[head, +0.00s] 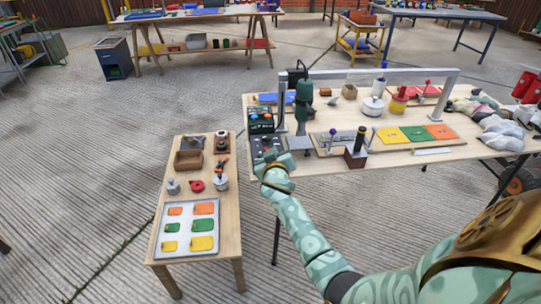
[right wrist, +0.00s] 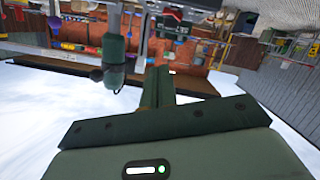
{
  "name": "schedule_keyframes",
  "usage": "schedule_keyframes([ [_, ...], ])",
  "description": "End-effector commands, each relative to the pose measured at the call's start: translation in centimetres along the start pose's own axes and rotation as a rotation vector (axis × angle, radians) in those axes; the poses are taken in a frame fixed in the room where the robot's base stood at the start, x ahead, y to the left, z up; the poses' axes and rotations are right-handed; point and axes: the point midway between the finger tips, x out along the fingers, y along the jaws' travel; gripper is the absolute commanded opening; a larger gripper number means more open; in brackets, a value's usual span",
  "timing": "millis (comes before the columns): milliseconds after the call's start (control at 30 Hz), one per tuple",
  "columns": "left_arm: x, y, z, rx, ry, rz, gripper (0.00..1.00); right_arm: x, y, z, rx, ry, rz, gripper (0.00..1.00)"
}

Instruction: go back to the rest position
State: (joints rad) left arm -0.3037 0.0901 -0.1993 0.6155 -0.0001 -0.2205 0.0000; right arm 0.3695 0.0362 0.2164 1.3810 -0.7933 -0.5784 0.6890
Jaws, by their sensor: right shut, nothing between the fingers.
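My right arm, patterned in pale green, comes in from the lower right in the head view. It reaches to the near left corner of the large worktable (head: 400,158). My right gripper (head: 272,158) is at that corner, beside a dark panel with knobs. In the right wrist view my right gripper (right wrist: 158,88) has its fingers together with nothing between them. Whether it touches the table or the panel I cannot tell. My left gripper is not in view.
A green drill-like machine (head: 303,97) stands just beyond the gripper; it also shows in the wrist view (right wrist: 115,60). A small dark-based post (head: 356,150) stands to its right. A low side table (head: 170,258) holds a tray (head: 187,246) of coloured plates. Concrete floor left of it is clear.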

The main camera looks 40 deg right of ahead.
Motion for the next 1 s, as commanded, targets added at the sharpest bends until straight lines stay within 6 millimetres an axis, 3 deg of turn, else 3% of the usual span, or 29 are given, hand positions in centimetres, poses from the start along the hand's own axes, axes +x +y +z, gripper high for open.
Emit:
schedule_keyframes([
  [433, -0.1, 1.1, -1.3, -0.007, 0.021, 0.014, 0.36, 0.1, 0.2, 0.0, -0.001, 0.0, -0.001, 0.0],
  [800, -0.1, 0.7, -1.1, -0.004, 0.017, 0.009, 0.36, 0.1, -0.3, -0.1, -0.053, 0.01, -0.024, 0.0],
  [900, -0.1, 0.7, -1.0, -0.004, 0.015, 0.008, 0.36, -0.2, -4.5, 3.2, -0.102, -0.034, -0.156, 0.0],
  [967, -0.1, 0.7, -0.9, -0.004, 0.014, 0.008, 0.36, -1.2, -7.3, 6.9, -0.137, -0.081, -0.245, 0.0],
  [1000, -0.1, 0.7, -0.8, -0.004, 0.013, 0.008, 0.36, -2.2, -9.1, 10.0, -0.159, -0.12, -0.303, 0.0],
])
